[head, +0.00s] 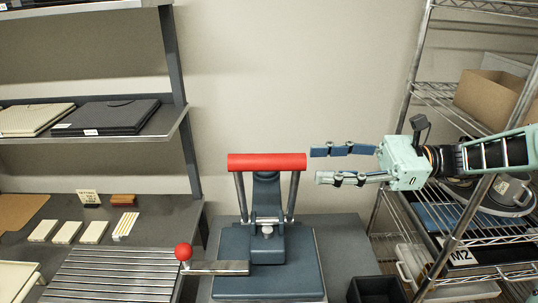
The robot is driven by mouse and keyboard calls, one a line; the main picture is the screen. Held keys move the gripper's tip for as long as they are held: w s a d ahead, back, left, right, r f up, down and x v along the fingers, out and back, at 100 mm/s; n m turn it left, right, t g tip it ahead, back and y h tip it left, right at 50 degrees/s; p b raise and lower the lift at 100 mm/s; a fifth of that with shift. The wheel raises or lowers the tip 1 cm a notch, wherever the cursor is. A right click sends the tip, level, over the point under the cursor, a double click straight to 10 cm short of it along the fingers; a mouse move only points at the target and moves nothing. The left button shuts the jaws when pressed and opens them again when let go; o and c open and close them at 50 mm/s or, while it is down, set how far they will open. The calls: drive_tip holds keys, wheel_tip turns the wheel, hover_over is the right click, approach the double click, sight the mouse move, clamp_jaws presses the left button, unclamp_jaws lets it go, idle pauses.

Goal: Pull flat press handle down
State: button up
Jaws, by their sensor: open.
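The flat press (268,262) is a dark blue-grey machine standing on a grey table. Its handle is a red horizontal bar (266,162) carried on two grey side rods, and it is in the raised position. My gripper (315,165) comes in from the right, pale green with dark finger pads. Its two fingers point left, one above the other, and are open with nothing between them. The fingertips are just right of the red bar's right end, with a small gap in the picture; the depth between them is hard to tell.
A lever with a red ball knob (183,252) sticks out left of the press base. A black bin (376,289) stands at the front right. A wire rack (480,200) with boxes is on the right, shelving (90,140) on the left. The wall area above the press is clear.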

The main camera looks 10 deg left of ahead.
sight(268, 162)
drive_tip(key=x, duration=0.3)
drive_tip(key=p+x, duration=0.1)
drive_tip(key=x, duration=0.7)
drive_tip(key=shift+r, duration=0.3)
clamp_jaws()
